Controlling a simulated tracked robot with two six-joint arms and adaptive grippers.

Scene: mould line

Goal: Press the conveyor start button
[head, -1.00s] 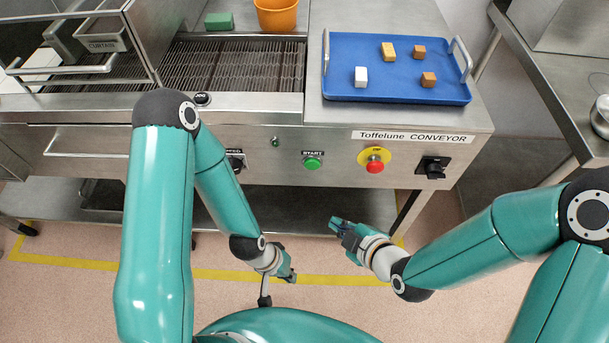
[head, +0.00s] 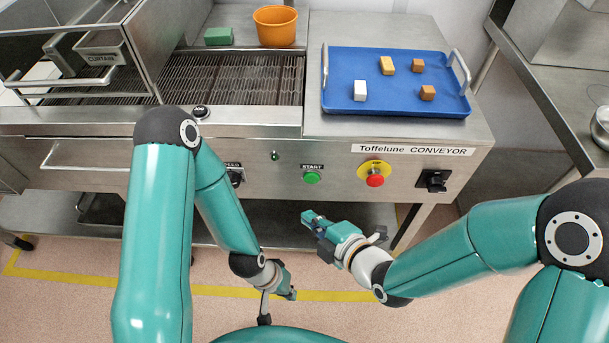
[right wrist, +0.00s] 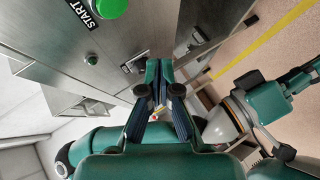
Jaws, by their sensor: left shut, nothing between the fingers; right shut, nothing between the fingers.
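The green start button (head: 312,177) sits on the conveyor's steel front panel under a START label (head: 312,167). It also shows at the top of the right wrist view (right wrist: 110,7). My right gripper (head: 309,217) is shut and empty, below and in front of the button and apart from it. In the right wrist view its fingers (right wrist: 160,75) are together, with the button up and left of them. My left gripper (head: 289,293) is shut and empty, low over the floor, well away from the panel.
A red emergency button (head: 375,180) on a yellow plate and a black rotary switch (head: 433,181) are right of the start button. A speed knob (head: 235,175) is left of it. A blue tray (head: 395,105) with several small blocks and an orange pot (head: 275,27) stand on top.

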